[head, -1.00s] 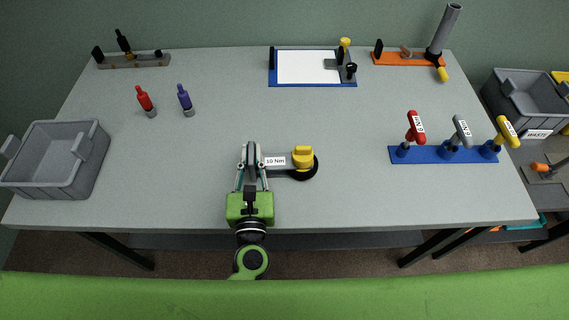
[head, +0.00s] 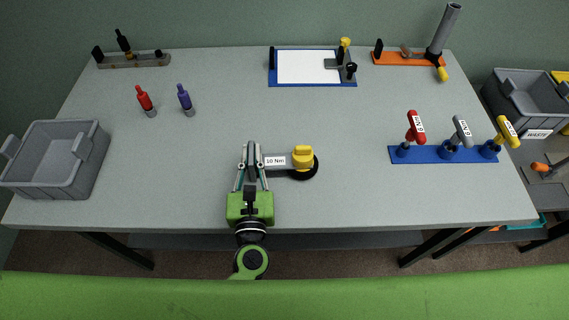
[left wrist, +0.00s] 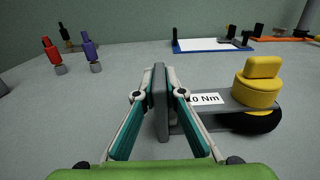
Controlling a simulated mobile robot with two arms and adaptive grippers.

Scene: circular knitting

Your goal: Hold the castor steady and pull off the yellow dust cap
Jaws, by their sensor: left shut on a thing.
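The castor lies on the table in front of me, with a grey fork or bracket (head: 279,168) labelled "10 Nm" and a dark wheel (head: 307,172) at its right end. The yellow dust cap (head: 302,156) sits on top at that end; it also shows in the left wrist view (left wrist: 258,82). My left gripper (head: 252,157) is shut on the castor's upright grey plate (left wrist: 160,102) at its left end, with one finger on each side. It is apart from the cap. My right gripper is in neither view.
A grey bin (head: 57,160) stands at the left edge. A blue rack (head: 443,155) with T-handled tools is at the right. A whiteboard-like blue panel (head: 312,84) lies at the back.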

